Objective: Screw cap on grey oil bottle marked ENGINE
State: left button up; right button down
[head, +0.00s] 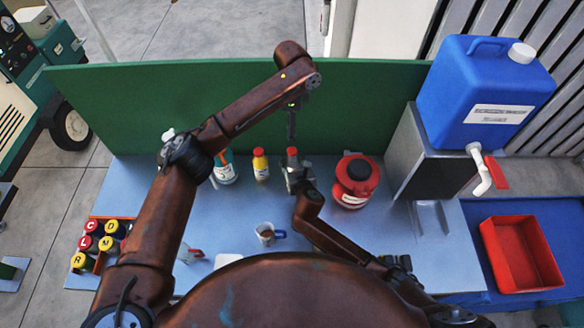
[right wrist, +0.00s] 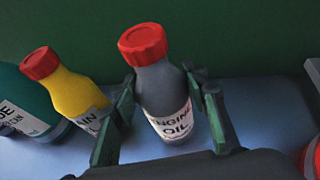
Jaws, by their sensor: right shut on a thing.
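The grey bottle (right wrist: 163,88), labelled ENGINE OIL, stands on the bench with a red cap (right wrist: 143,43) on its mouth. How tightly the cap sits cannot be told. In the head view the red cap (head: 292,151) shows just beyond my right gripper (head: 296,174), which hides most of the bottle. In the right wrist view my right gripper (right wrist: 162,92) has a finger on each side of the bottle and is shut on it, below the cap. My left gripper (head: 292,122) points down above the cap, apart from it. Its fingers are seen edge-on.
A yellow bottle (head: 260,166) and a teal-and-white bottle (head: 225,168) stand to the left. A red can (head: 354,184) stands close on the right. A mug (head: 266,234) is nearer. A green panel (head: 150,100) backs the bench; a blue container (head: 480,95) stands right.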

jog(key=c, duration=1.1)
grip_release()
jog(key=v, duration=1.2)
